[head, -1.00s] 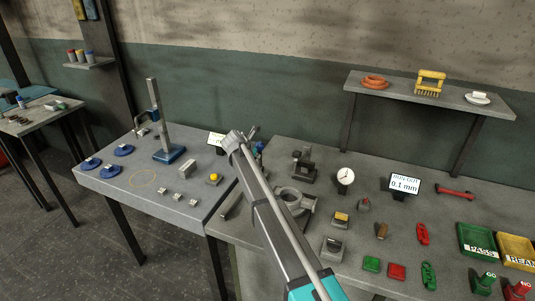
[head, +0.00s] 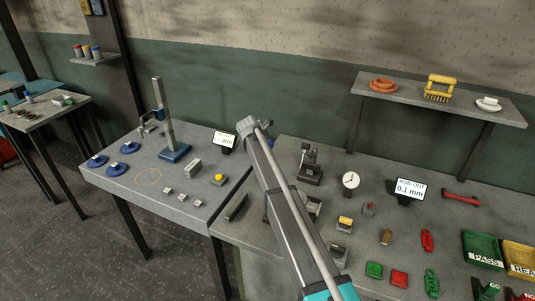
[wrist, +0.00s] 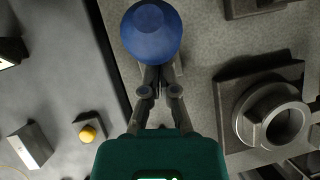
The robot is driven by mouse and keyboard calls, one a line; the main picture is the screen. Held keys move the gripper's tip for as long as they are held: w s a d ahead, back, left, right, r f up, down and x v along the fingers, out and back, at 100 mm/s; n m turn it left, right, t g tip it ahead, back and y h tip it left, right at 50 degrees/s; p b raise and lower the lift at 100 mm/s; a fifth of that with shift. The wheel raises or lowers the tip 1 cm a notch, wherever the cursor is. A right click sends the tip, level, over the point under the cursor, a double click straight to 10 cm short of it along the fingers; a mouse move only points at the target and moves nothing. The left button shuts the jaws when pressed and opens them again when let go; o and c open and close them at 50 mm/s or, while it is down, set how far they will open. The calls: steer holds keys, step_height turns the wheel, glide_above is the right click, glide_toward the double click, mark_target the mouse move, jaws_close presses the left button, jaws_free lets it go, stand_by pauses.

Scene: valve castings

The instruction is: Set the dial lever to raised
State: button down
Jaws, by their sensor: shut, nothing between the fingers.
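In the wrist view a round blue knob (wrist: 151,31) lies just beyond my fingertips, over a small grey block on the right bench. Its stem is hidden beneath it, so I cannot tell its tilt or surely that it is the dial lever. My gripper (wrist: 159,77) is shut and empty, its tips at the knob's near edge; whether they touch is unclear. A white round dial (head: 351,180) stands on the right bench, with a small red-topped part (head: 368,208) nearby.
A ring-shaped casting (wrist: 275,112) lies right of my gripper. The left bench, beyond a dark gap, holds a yellow button (wrist: 88,133) and a pale block (wrist: 30,145). A dark stand (head: 310,168) and a readout (head: 410,188) stand on the right bench.

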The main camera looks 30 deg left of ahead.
steer(key=shift+w+a, duration=0.15)
steer(key=shift+w, duration=0.05)
stand_by(0.4)
steer(key=shift+r, duration=0.1)
steer(key=shift+s+r+p, duration=0.15)
steer(key=shift+s+p, duration=0.15)
steer(key=shift+s, duration=0.2)
steer(key=s+p+v, duration=0.1)
steer(key=p+v, duration=0.9)
steer(key=v, duration=0.2)
steer(key=shift+s+f, duration=0.15)
steer(key=shift+f, duration=0.1)
steer(key=shift+a, duration=0.1)
stand_by(0.5)
